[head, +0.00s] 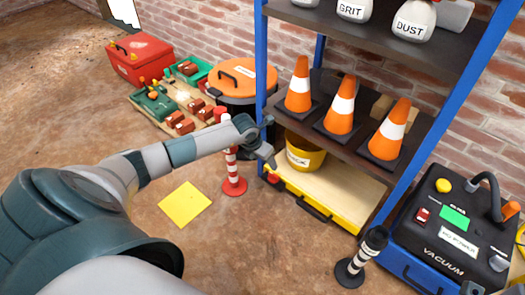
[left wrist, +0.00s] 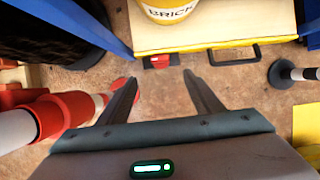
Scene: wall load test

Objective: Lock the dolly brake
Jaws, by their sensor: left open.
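A yellow bucket marked BRICK (head: 305,158) stands on the dolly. My left gripper (head: 268,163) is open and empty, pointing toward the red pedal; I see no clear contact.
A red-and-white post (head: 233,178) stands close left of my gripper, and a black-and-white post (head: 360,262) stands front right. The shelf's blue upright (head: 262,60) is close behind. A vacuum (head: 455,235) stands right. Floor around the yellow square (head: 184,205) is clear.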

